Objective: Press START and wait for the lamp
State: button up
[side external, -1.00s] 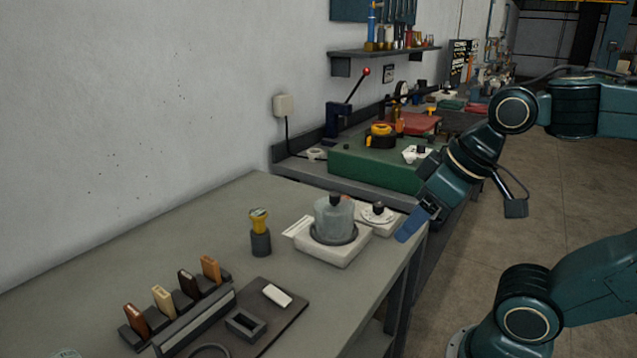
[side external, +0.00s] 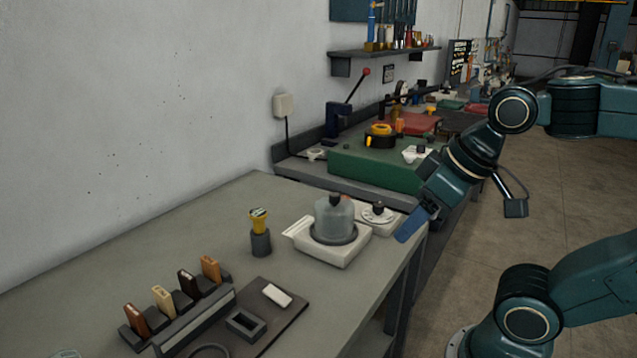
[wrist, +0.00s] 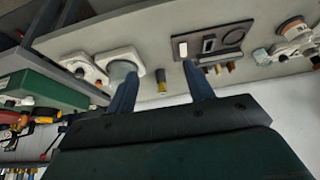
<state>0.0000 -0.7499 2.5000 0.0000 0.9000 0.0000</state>
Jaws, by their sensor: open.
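A white device with a clear-grey domed vessel (side external: 333,217) on its base (side external: 330,252) stands near the bench's right edge. Beside it is a white unit with a dark-knobbed dial (side external: 379,214). In the wrist view, the domed device (wrist: 121,67) lies near my left finger, and the dial unit (wrist: 84,67) is left of it. No button marked START and no lit lamp can be made out. My gripper (side external: 413,224) hangs at the bench's right edge, right of the dial unit. It also shows in the wrist view (wrist: 160,70), its fingers apart with nothing held.
A yellow-topped tool stands in a dark holder (side external: 261,243). A rack with several wooden-handled pieces (side external: 188,284) and a dark tray (side external: 288,315) with a white block lie at the front. A green case (side external: 375,167) sits on the farther bench. The bench's left part is clear.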

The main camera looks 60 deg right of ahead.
grip_shut()
dwell(1.7)
